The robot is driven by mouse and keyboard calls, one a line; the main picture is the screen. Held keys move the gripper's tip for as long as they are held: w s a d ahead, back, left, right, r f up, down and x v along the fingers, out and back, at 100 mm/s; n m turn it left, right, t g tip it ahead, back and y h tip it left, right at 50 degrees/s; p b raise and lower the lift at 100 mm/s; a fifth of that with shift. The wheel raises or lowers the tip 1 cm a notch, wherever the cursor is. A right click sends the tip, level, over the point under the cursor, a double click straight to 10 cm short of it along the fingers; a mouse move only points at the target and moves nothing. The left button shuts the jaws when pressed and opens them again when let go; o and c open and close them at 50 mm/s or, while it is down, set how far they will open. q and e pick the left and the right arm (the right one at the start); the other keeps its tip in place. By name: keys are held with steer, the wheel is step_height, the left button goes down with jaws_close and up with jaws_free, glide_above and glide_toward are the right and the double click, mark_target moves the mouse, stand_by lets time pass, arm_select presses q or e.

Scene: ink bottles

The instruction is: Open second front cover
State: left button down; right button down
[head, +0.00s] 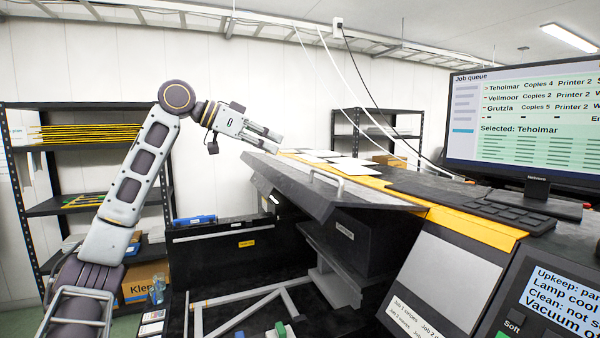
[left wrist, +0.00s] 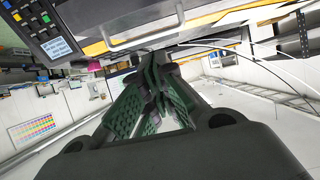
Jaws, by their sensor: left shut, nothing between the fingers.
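A long grey front cover (head: 345,190) with a light bar handle (head: 327,181) on its upper face stands raised and sloping at the front of the large printer. The dark inside of the machine shows under it. My left gripper (head: 279,143) is shut and empty, close to the cover's far left end; I cannot tell whether it touches. In the left wrist view the closed green-padded fingers (left wrist: 160,80) point toward the cover's edge and handle (left wrist: 140,38). My right gripper is not in view.
White sheets (head: 325,157) lie on the printer top behind the cover. A monitor (head: 530,125), a keyboard (head: 487,207) and a control panel (head: 555,295) are at the right. Shelves (head: 60,208) stand at the left. A grey frame (head: 250,312) is below the open cavity.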

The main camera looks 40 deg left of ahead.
arm_select(q)
steer(key=p, duration=0.1)
glide_toward(319, 171)
steer(key=w+d, duration=0.2)
steer(key=w, duration=0.2)
steer(key=shift+s+d+f, duration=0.15)
steer(key=shift+f, duration=0.2)
steer(key=shift+s+f, duration=0.1)
steer(key=shift+f, duration=0.55)
steer(key=shift+s+f+b, duration=0.25)
steer(key=shift+f+b, duration=0.5)
steer(key=shift+f, duration=0.3)
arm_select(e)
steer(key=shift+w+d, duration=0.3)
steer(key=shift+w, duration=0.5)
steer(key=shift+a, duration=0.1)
